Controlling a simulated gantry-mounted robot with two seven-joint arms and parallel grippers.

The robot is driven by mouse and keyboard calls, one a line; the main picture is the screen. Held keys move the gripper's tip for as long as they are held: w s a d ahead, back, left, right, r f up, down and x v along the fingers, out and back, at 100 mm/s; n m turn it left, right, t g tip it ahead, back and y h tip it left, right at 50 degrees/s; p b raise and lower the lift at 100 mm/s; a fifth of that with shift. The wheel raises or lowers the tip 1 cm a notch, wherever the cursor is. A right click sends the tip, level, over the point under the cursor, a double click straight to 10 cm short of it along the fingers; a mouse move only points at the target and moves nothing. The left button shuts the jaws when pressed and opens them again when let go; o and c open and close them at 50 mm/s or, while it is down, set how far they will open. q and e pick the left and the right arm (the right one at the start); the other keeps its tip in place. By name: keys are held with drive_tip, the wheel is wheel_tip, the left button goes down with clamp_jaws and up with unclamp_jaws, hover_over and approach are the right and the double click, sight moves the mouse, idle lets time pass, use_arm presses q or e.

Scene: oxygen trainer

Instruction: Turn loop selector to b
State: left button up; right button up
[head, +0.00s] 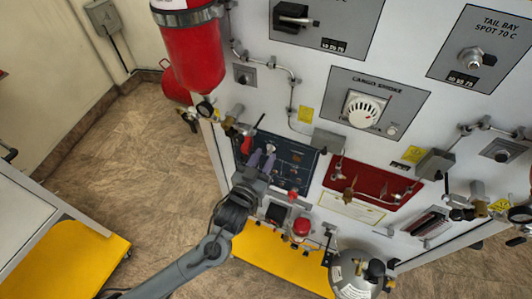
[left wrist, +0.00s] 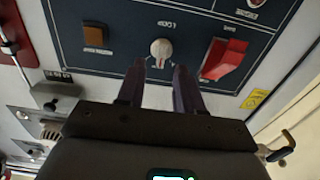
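The loop selector is a small round pale knob (left wrist: 160,48) with a red mark, under a "LOOP" label on a dark blue panel (left wrist: 110,18). In the head view the panel (head: 299,158) is on the white wall unit, and the knob (head: 270,148) shows just past my left fingertips. My left gripper (left wrist: 159,68) is open, its two dark fingers apart and pointing at the panel. The knob lies in line with the gap, just beyond the tips. I cannot tell whether the fingers touch it. The position letters are not readable. My right gripper is not in view.
A red guarded switch (left wrist: 226,60) is right of the knob in the wrist view, and an amber square button (left wrist: 95,37) is left. In the head view a red panel with valves (head: 368,181), a red cylinder (head: 192,52) and a grey gas bottle (head: 352,270) are nearby.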

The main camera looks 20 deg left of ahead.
use_arm(q)
drive_tip(key=shift+w, duration=1)
drive_tip(key=shift+c, duration=0.3)
clamp_jaws()
